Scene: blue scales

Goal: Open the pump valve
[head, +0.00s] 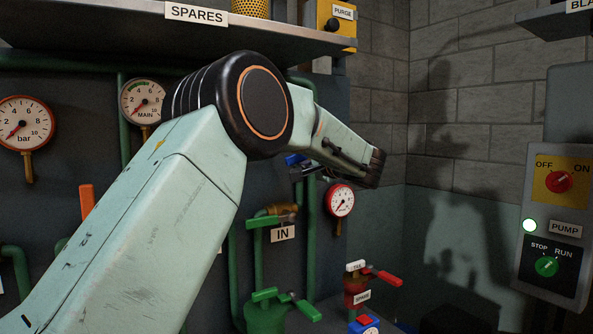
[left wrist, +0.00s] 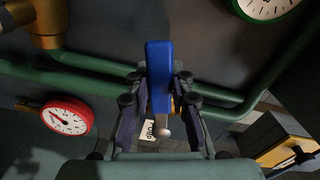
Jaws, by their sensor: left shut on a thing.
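The blue valve lever (left wrist: 158,72) stands between the two fingers of my left gripper (left wrist: 157,88), which is shut on it. A partly covered white label (left wrist: 148,131) shows below the lever, close to a small pale round knob (left wrist: 164,132). In the head view my left gripper (head: 301,168) is mostly behind my own wrist, with a bit of the blue lever (head: 295,159) showing. The valve body behind it is hidden there. My right gripper is not in view.
A red gauge (head: 341,201) hangs just below my wrist. A green IN valve handle (head: 271,221) is lower left. The SPARES shelf (head: 120,28) overhangs above my arm. The pump switch panel (head: 556,225) is on the right.

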